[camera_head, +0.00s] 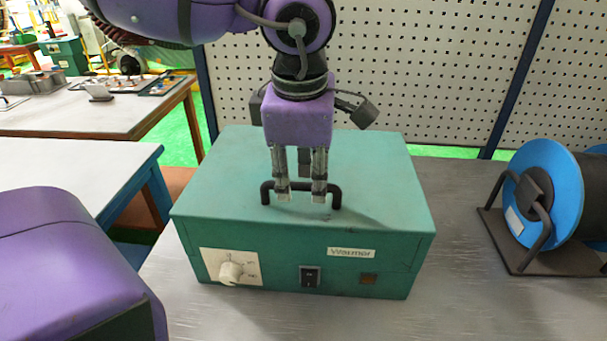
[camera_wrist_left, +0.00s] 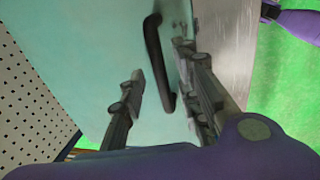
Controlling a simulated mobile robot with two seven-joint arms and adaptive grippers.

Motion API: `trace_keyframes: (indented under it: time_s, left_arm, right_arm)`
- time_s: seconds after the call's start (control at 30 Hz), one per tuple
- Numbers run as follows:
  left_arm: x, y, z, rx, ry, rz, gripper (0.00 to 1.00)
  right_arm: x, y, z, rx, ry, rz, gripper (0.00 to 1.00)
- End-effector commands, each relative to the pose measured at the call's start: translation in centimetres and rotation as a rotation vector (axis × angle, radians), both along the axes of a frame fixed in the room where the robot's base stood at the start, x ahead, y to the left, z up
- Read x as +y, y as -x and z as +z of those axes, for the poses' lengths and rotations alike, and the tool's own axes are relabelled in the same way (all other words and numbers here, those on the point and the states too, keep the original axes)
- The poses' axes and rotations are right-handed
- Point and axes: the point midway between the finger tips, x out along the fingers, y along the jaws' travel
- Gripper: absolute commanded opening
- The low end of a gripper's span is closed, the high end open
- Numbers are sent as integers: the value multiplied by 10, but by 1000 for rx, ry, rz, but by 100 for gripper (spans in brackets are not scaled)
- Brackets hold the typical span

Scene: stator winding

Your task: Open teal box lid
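The teal box (camera_head: 212,228), labelled Warmer, stands on the grey table with its flat lid (camera_head: 375,165) down. A black bar handle (camera_head: 336,194) is on top of the lid; it also shows in the left wrist view (camera_wrist_left: 153,42). My left gripper (camera_head: 301,194) points down at the handle, its fingers apart and nothing held between them. In the left wrist view the handle lies between and beyond the fingers; I cannot tell whether they touch it. A purple and grey part of mine, perhaps my right gripper (camera_wrist_left: 269,11), shows small at the top right of the left wrist view.
A blue reel on a dark stand (camera_head: 545,195) stands right of the box. A perforated panel (camera_head: 440,75) rises behind the table. The grey tabletop (camera_head: 490,300) is clear at the front right. Other tables (camera_head: 90,115) are at the left.

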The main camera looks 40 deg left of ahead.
Motion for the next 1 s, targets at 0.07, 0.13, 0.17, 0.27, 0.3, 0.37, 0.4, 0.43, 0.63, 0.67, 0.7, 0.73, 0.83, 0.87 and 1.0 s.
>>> trace_keyframes:
  time_s: [0.07,0.13,0.17,0.27,0.3,0.37,0.4,0.43,0.63,0.67,0.7,0.73,0.83,0.87,1.0]
  left_arm:
    - [0,0,-2,1,0,0,30]
    - [0,0,-2,0,0,0,30]
    - [0,0,-2,0,0,0,30]
    - [0,0,-2,0,0,0,30]
    - [0,0,-2,0,0,0,25]
    - [0,0,-2,0,0,0,17]
    - [0,0,-2,0,0,0,12]
    - [0,0,-2,0,0,0,8]
    - [0,0,-2,0,0,0,0]
    - [0,0,-1,0,0,0,0]
    - [0,0,-1,-1,-1,0,0]
    - [0,0,-1,-1,-1,0,0]
    - [0,0,-1,-1,0,1,0]
    - [1,-1,-1,-1,0,1,0]
    - [4,-2,4,-4,1,0,0]
  right_arm:
    - [0,-3,1,-6,0,2,40]
    - [1,-6,2,-10,-1,2,40]
    - [1,-7,2,-12,-1,3,40]
    - [1,-9,2,-15,-1,4,40]
    - [1,-9,3,-15,-1,3,40]
    - [1,-9,3,-15,-1,3,40]
    - [1,-9,3,-15,-1,3,40]
    - [1,-8,3,-15,-1,3,40]
    - [0,-6,2,-11,1,3,40]
    - [0,-5,2,-10,1,3,40]
    - [0,-5,2,-9,2,3,40]
    - [0,-5,2,-9,2,3,40]
    - [-1,-4,2,-7,2,3,40]
    - [-1,-4,2,-7,2,3,40]
    - [-1,-4,3,-9,1,2,40]
